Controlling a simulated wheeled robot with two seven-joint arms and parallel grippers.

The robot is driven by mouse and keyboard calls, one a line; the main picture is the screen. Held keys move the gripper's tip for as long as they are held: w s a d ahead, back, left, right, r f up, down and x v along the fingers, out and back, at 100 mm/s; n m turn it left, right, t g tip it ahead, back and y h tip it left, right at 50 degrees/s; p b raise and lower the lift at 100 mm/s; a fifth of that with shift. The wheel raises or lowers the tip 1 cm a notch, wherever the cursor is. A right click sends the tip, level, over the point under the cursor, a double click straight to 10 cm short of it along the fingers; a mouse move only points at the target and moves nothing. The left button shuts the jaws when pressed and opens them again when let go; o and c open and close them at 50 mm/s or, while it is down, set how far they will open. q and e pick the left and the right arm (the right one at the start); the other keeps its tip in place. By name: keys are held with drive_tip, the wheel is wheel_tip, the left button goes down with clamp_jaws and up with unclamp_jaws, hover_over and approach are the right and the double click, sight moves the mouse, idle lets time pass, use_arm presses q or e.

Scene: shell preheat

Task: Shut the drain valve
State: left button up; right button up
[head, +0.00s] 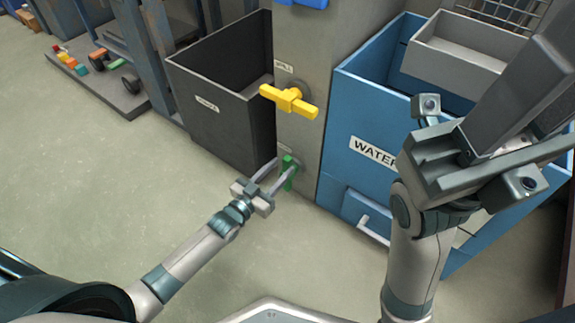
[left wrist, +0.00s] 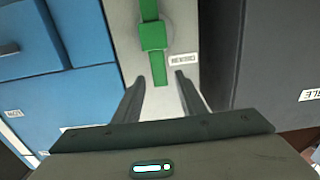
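The drain valve has a green bar handle (head: 288,172) low on the grey panel between the black bin and the blue tank. The handle stands upright in the head view. In the left wrist view, the green handle (left wrist: 154,42) runs lengthwise from its round hub toward my gripper. My left gripper (head: 279,172) is open at the handle. In the left wrist view, the fingertips of the left gripper (left wrist: 160,80) lie on either side of the handle's end, with small gaps. My right gripper (head: 490,135) is raised close to the head camera at the right; its fingertips run out of frame.
A yellow valve handle (head: 289,101) sits above on the same panel (head: 300,60), lying roughly crosswise. A black bin (head: 225,115) stands left, and a blue tank (head: 345,125) marked WATER stands right. A low cart (head: 110,85) is further left. The floor (head: 120,190) in front is clear.

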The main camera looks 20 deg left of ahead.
sight(285, 164)
use_arm(q)
drive_tip(key=shift+b+x, duration=0.65)
drive_tip(key=shift+x, duration=1.55)
clamp_jaws()
